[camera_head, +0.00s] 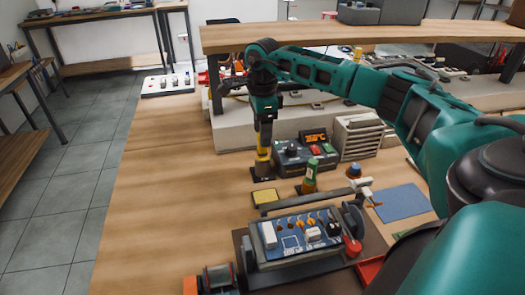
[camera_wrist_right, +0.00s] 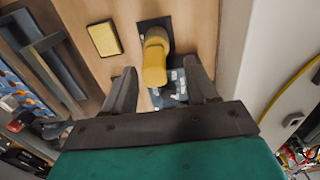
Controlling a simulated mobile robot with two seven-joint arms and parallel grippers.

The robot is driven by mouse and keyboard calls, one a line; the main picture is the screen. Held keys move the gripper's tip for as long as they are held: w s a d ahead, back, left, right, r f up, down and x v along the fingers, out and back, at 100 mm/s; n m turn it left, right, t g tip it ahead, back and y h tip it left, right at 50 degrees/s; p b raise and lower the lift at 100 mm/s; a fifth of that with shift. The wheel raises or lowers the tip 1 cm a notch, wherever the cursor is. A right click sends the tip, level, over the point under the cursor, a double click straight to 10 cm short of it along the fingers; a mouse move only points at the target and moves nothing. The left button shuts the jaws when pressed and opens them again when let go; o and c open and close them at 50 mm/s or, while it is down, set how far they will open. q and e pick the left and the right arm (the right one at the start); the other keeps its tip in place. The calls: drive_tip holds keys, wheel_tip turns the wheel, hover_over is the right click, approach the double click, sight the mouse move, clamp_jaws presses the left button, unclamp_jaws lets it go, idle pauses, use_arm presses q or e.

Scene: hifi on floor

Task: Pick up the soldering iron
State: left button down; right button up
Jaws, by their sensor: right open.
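What looks like the soldering iron, an upright piece with a yellow handle (camera_head: 264,141), stands on a small dark base (camera_head: 262,174) on the wooden bench. In the right wrist view its yellow top (camera_wrist_right: 154,64) shows between my fingers. My right gripper (camera_head: 264,124) points down over it from above. In the wrist view the gripper (camera_wrist_right: 160,82) is open, one finger on each side of the yellow top, with gaps visible. The lower part of the iron is mostly hidden in the wrist view. My left gripper is not in view.
A control box with an orange display (camera_head: 303,151) stands just right of the iron. A raised shelf (camera_head: 360,34) runs behind. The bench's left side is clear.

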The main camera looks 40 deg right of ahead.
drive_tip(key=f, duration=0.4)
drive_tip(key=shift+s+a+f, duration=0.2)
drive_tip(key=shift+s+f, duration=0.05)
drive_tip(key=shift+f, duration=0.1)
drive_tip(key=c, duration=1)
drive_tip(key=shift+r, duration=0.1)
wheel_tip(320, 180, up, 20)
drive_tip(key=shift+p, duration=0.45)
